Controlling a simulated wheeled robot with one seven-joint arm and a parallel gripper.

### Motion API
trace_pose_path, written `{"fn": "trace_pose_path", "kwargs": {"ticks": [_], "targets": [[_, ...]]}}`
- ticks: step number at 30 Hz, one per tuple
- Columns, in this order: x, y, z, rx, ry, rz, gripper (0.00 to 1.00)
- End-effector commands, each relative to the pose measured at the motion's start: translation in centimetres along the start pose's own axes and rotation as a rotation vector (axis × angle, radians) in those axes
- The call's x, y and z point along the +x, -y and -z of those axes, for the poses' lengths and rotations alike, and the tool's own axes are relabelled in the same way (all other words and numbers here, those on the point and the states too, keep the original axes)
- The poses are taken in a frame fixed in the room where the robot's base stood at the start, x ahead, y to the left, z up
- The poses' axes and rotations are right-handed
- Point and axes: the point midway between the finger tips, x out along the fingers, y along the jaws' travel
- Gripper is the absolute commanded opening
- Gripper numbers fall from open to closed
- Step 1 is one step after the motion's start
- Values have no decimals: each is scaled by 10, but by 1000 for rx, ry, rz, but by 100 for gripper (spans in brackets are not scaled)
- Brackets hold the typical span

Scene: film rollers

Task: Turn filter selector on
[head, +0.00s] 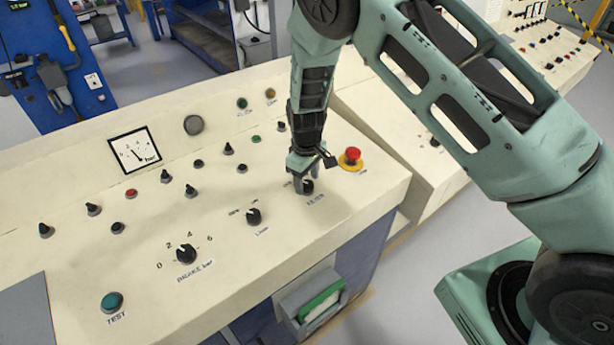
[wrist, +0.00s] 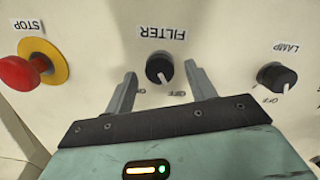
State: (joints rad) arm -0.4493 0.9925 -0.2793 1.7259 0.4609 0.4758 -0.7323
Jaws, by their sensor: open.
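The filter selector is a small round black knob (wrist: 160,68) with a white pointer line, below the upside-down label FILTER in the wrist view. Its pointer points down and slightly right, toward the OFF mark; a partly hidden mark lies to the left. In the head view the knob (head: 308,187) is near the panel's right end, partly behind my fingers. My gripper (wrist: 160,72) is open, with one finger on each side of the knob and visible gaps between. It also shows in the head view (head: 303,182), pointing down over the knob.
A red stop button (head: 352,155) on a yellow base stands close to the right of my gripper. The lamp knob (head: 254,216) and brake knob (head: 186,254) lie to the left. Several small switches and a gauge (head: 134,149) sit farther back on the cream panel (head: 335,225).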

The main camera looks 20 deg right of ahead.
Motion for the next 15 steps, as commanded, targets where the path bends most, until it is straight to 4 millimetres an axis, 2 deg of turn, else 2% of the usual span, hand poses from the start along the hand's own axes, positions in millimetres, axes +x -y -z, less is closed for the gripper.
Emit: {"fn": "trace_pose_path", "kwargs": {"ticks": [11, 14, 15], "targets": [[6, 0, 0, 0, 0, 0, 55], [6, 0, 0, 0, 0, 0, 30], [6, 0, 0, 0, 0, 0, 19]]}}
